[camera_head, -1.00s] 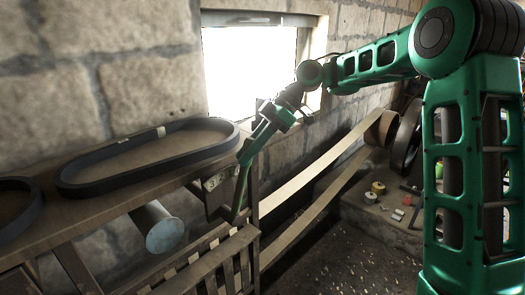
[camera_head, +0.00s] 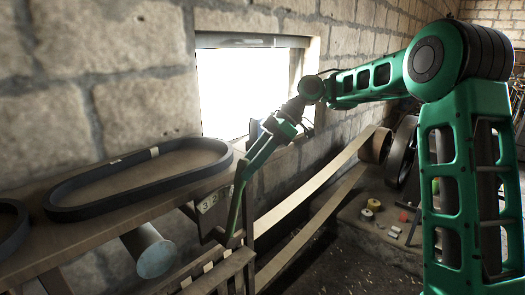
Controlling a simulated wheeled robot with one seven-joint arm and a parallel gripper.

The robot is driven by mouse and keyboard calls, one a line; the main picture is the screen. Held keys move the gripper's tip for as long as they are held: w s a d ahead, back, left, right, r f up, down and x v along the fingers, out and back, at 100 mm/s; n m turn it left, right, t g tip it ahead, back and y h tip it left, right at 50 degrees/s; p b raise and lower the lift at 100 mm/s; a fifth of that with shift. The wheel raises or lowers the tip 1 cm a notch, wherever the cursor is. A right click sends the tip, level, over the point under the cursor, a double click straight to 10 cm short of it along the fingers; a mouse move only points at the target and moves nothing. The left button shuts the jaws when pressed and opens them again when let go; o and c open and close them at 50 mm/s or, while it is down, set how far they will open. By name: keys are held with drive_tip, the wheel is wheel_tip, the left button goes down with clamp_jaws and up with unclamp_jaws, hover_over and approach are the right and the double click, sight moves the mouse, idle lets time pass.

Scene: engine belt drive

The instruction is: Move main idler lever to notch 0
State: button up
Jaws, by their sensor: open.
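A slim dark green lever (camera_head: 235,213), which looks like the main idler lever, stands beside a numbered notch plate (camera_head: 208,201) at the end of the wooden bench. It leans slightly, its top to the right. The plate's digits are small; a 3 seems to show, but I cannot tell which notch the lever is in. My gripper (camera_head: 244,177) reaches down from the upper right to the lever's top end. It is open. Its fingers overlap the lever top in the picture, and I cannot tell whether they touch it or stand around it.
A black belt loop (camera_head: 140,205) lies on the bench (camera_head: 60,250), with part of another at the left edge. A grey cylinder (camera_head: 148,251) sticks out below. A long flat belt (camera_head: 310,190) runs back to a pulley (camera_head: 376,145). Slatted wood stands under the lever.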

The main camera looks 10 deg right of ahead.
drive_tip(key=v, duration=0.8)
drive_tip(key=shift+w+d, duration=0.15)
drive_tip(key=shift+d, duration=0.1)
drive_tip(key=shift+r, duration=0.15)
drive_tip(key=s+d+f+m+t+h, duration=0.2)
drive_tip(key=s+d+f+m+h, duration=0.3)
drive_tip(key=s+d+f+m, duration=0.55)
drive_tip(key=s+d+f+m+h, duration=0.1)
drive_tip(key=s+d+m, duration=0.3)
drive_tip(key=s, duration=0.4)
drive_tip(key=s+d+f+m+h, duration=0.1)
drive_tip(key=s+d+f+m, duration=0.3)
drive_tip(key=s, duration=0.4)
drive_tip(key=s+d+f+m+h, duration=0.1)
drive_tip(key=s+d+f+m, duration=0.1)
drive_tip(key=s+d+m, duration=0.4)
drive_tip(key=s+d, duration=0.1)
drive_tip(key=s, duration=0.2)
drive_tip(key=shift+d+f, duration=0.2)
drive_tip(key=shift+d, duration=0.1)
